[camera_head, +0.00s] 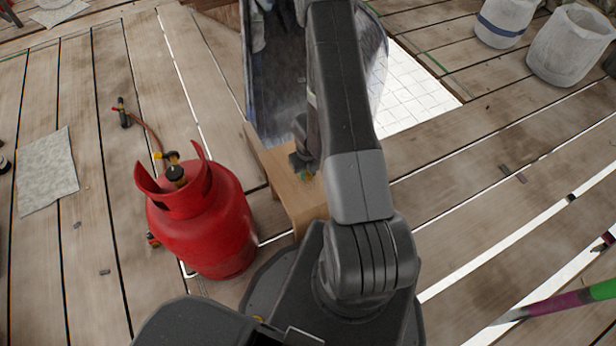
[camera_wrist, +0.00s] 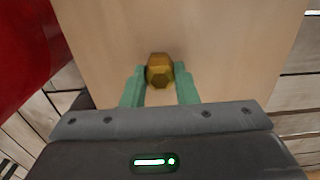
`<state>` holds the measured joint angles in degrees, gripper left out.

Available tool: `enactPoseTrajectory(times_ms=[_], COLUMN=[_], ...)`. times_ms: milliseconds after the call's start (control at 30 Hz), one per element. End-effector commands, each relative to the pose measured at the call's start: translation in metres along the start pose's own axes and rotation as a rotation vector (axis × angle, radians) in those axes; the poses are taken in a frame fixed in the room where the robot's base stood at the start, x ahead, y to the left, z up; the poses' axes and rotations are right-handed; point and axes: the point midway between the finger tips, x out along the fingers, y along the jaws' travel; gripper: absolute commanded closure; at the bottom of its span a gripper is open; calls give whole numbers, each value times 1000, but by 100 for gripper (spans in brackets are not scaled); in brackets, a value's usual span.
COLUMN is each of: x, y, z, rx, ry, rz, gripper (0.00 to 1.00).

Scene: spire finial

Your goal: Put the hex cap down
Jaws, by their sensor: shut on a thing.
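The hex cap (camera_wrist: 160,71) is a small brass-coloured faceted piece in the wrist view. My gripper (camera_wrist: 160,84) is shut on it, with a green finger on each side. Below the cap is a pale wooden surface; I cannot tell whether the cap touches it. In the head view, my gripper (camera_head: 306,174) is over the small wooden bench (camera_head: 303,200), mostly hidden behind my arm. The cap cannot be made out clearly there.
A red gas cylinder (camera_head: 205,225) stands close to the left of the bench. A torch (camera_head: 123,114) with a hose lies farther left. Pale buckets (camera_head: 570,45) stand at the back right. A gap in the planks opens behind the bench.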

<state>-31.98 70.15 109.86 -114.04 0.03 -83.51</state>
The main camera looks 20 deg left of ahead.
Motion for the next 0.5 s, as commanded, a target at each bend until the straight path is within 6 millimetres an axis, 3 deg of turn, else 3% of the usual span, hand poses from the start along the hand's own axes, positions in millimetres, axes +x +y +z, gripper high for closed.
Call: enactPoseTrajectory(times_ms=[33,100,433,467,500], x=[11,15,15,14,14], y=[0,0,0,0,0], z=[0,0,0,0,0], rx=[0,0,0,0,0], ry=[0,0,0,0,0], rz=[0,0,0,0,0], gripper=[100,100,100,68,60])
